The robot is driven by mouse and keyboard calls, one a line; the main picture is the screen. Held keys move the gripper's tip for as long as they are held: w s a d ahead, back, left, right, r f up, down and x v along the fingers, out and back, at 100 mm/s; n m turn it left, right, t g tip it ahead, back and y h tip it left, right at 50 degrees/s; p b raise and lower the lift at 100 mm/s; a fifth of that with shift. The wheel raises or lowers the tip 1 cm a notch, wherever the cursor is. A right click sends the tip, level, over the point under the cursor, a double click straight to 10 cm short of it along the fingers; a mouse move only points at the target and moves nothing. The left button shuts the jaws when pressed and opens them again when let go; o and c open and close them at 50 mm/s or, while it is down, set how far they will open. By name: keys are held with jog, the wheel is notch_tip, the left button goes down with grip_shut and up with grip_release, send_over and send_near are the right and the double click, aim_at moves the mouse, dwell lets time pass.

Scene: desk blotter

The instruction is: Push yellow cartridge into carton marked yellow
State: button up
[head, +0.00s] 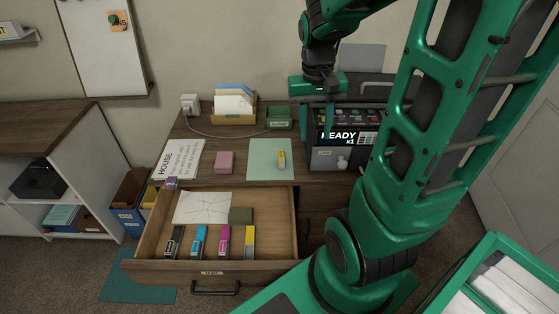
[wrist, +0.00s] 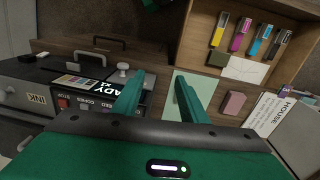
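A small yellow cartridge (head: 282,159) lies on the pale green blotter (head: 260,170) on the desk in the head view. In the wrist view the blotter (wrist: 207,88) shows beyond my fingers, but I cannot make out the cartridge there. The yellow-marked carton (head: 249,241) is at the right end of a row in the open drawer; it also shows in the wrist view (wrist: 219,30). Whether its end is open is too small to tell. My gripper (head: 318,122) is open and empty, above the desk in front of the machine, apart from cartridge and carton. Its spread fingers show in the wrist view (wrist: 158,95).
Black (head: 173,242), blue (head: 198,242) and magenta (head: 223,241) cartons share the drawer (head: 145,267) with a paper and a dark green block (head: 241,215). The machine (head: 340,155) with a READY screen stands right of the blotter. A pink block (head: 225,162) lies left of it.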

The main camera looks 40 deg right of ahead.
send_over(281, 155)
notch_tip(281, 155, down, 10)
jog(key=shift+y, duration=0.4)
jog(key=f, duration=0.5)
jog(key=shift+w+a+f, duration=0.1)
jog(key=shift+w+f, duration=0.05)
jog(key=shift+w, duration=0.05)
jog(key=shift+s+f, duration=0.15)
jog(key=shift+f, duration=1.2)
jog(key=shift+s+f, duration=0.1)
jog(key=shift+f, duration=1.25)
grip_shut()
